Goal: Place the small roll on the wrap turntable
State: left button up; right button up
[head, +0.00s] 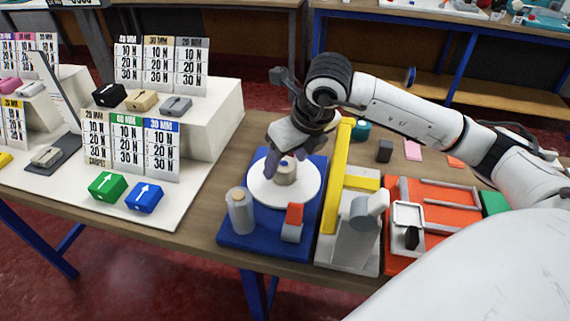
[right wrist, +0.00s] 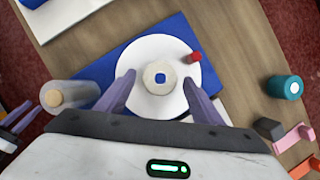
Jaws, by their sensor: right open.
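The small roll (head: 287,173) is a short beige cylinder with a blue-marked core. It stands upright near the middle of the white turntable disc (head: 258,193), on a blue base (head: 240,242). In the right wrist view the roll (right wrist: 159,77) sits on the disc (right wrist: 150,48) with white surface all around. My right gripper (head: 287,164) is over the disc and open. Its purple fingers (right wrist: 157,93) are spread on either side of the roll, with visible gaps. Purple fingers, apparently of my left gripper (right wrist: 17,120), show at the lower left edge; their opening is unclear.
A translucent cylinder (head: 241,212) and a grey holder with a red top (head: 293,222) stand on the blue base. A yellow bar (head: 337,180) and a grey machine (head: 357,236) are close on the right. The display board lies left.

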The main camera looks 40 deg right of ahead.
jog(key=v, duration=0.9)
jog(key=shift+r, duration=0.3)
